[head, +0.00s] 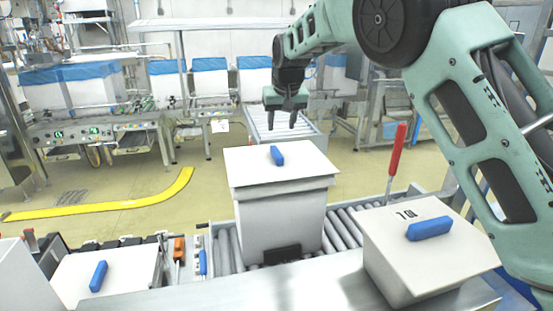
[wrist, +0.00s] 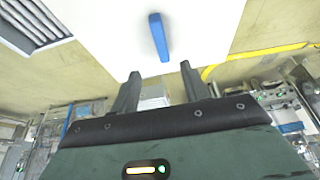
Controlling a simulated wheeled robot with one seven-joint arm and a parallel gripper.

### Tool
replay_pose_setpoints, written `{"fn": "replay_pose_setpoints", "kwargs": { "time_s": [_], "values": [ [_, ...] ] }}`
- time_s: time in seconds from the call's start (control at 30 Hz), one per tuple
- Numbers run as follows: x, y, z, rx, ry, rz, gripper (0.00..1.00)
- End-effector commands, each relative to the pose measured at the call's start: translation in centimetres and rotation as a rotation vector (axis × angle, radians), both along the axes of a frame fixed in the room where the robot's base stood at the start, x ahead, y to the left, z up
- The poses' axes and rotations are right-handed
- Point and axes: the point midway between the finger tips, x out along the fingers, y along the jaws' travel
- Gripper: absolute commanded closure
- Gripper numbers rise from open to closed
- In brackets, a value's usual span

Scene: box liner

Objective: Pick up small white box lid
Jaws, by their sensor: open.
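A white box (head: 276,222) stands on the roller conveyor in the middle of the head view. Its white lid (head: 300,168) lies on top with a blue handle (head: 278,156). In the wrist view the lid (wrist: 110,30) fills the upper middle, with its blue handle (wrist: 159,37) beyond my fingertips. My gripper (head: 290,124) is open and empty above the far edge of the lid, apart from the handle. In the wrist view both fingers (wrist: 160,82) are spread, with nothing between them.
A white box at right has a lid (head: 395,222) with a blue handle (head: 430,229) and a dark marking. A red-handled tool (head: 396,150) stands upright behind it. Another lid (head: 130,270) with a blue handle lies at lower left. Open floor lies behind the conveyor.

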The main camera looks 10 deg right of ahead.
Motion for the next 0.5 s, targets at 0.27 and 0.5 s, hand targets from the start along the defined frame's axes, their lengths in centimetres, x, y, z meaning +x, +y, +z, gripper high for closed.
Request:
{"fn": "replay_pose_setpoints", "kwargs": {
  "time_s": [0.27,0.5],
  "values": [
    [1.9,0.0,-4.5,-0.001,0.002,0.0,0.55],
    [2.5,0.0,-6.0,-0.001,0.001,0.002,0.55]
  ]
}}
